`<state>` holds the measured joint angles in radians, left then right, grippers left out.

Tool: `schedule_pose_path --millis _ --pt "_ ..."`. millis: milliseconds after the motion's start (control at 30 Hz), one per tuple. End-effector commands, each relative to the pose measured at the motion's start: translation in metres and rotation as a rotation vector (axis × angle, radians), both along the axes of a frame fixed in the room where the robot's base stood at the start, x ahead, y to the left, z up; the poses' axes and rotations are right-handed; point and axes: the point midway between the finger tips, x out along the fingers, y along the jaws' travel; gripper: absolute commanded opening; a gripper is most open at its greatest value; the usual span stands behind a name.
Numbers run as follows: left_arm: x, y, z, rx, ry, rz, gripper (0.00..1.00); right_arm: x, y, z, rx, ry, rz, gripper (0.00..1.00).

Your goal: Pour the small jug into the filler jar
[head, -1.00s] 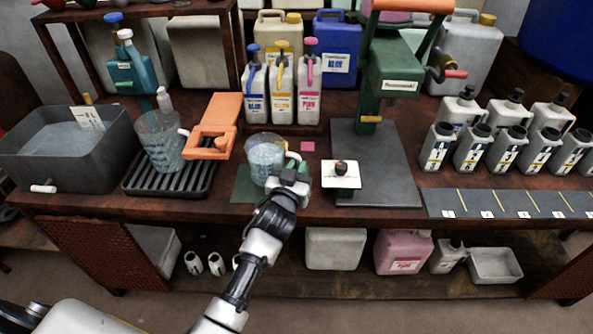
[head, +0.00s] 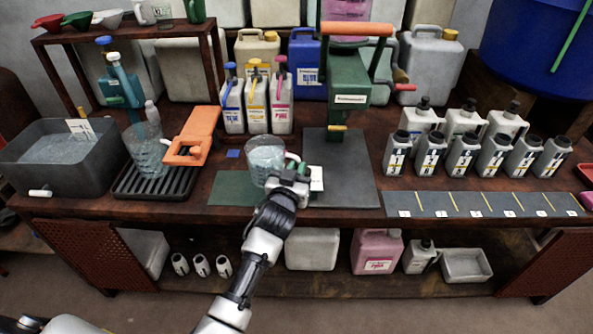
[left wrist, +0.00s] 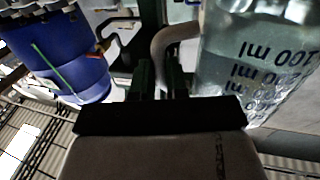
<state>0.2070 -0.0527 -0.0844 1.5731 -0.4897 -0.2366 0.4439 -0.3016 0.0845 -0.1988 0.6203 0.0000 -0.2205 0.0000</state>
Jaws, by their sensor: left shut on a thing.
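The small jug (head: 266,158) is clear with pale liquid in it and looks about upright. My left gripper (head: 290,178) is shut on its handle at the jug's right side. In the left wrist view the jug (left wrist: 255,55) shows printed ml marks, beside my gripper's fingers (left wrist: 160,80). The jug is over the dark green mat (head: 232,190); I cannot tell whether it touches it. A white square-edged piece (head: 317,178) shows just right of my gripper, mostly hidden behind it. I cannot tell whether it belongs to the filler jar. My right gripper is not in view.
A larger clear jug (head: 146,160) stands on a black rack (head: 150,190) beside a grey basin (head: 60,175). A green press (head: 345,85) stands behind right. Several white bottles (head: 430,153) line the right.

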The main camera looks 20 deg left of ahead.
Motion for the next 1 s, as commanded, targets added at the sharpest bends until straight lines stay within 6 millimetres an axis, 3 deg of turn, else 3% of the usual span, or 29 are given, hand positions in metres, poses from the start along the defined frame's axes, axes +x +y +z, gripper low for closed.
schedule_pose_path --millis 67,100,167,433,567,667,800,1000 --pt "0.000 0.000 0.002 0.002 -0.006 -0.001 0.00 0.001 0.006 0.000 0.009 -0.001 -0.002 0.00" --pt "0.000 0.000 0.002 0.002 -0.006 -0.001 0.08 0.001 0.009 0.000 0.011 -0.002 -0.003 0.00" --pt "0.000 0.000 0.002 0.002 -0.006 -0.001 0.00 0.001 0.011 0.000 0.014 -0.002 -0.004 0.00" --pt "-0.001 0.000 0.002 0.002 -0.005 -0.001 0.00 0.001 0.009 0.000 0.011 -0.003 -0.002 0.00" --pt "-0.016 0.000 -0.003 0.003 -0.003 -0.002 0.00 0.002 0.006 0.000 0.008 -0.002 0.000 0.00" --pt "-0.041 0.000 -0.009 0.003 -0.001 -0.005 0.00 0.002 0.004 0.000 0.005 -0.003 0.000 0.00" --pt "-0.091 0.002 -0.014 0.004 0.000 -0.009 0.00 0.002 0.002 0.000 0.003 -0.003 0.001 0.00" --pt "-0.161 0.004 -0.007 0.004 -0.002 -0.015 0.00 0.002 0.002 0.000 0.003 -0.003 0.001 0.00"
